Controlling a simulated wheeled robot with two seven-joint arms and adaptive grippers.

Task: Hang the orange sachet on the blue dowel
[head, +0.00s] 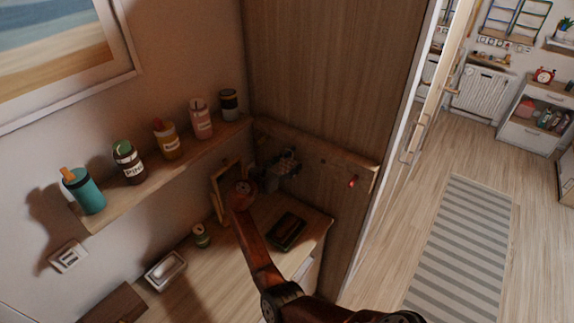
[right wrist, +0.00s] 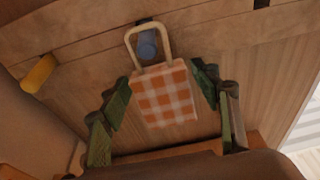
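The orange-and-white checked sachet (right wrist: 165,97) with a cream loop handle is in the middle of the right wrist view. The blue dowel (right wrist: 147,46) shows inside the loop's opening, and the loop's top bar crosses it. I cannot tell whether the loop bears on the dowel. My right gripper (right wrist: 162,75) has its green-padded fingers apart, one on each side of the sachet, with gaps beside it. In the head view my right gripper (head: 285,165) is at the wooden peg rail, dark and small; the sachet cannot be made out there. My left gripper is not in view.
The peg rail (head: 318,150) also carries a red dowel (head: 352,182) to the right; a yellow dowel (right wrist: 38,74) shows in the wrist view. A shelf (head: 150,182) with several jars runs along the left wall. A dark box (head: 286,231) lies on the desk below.

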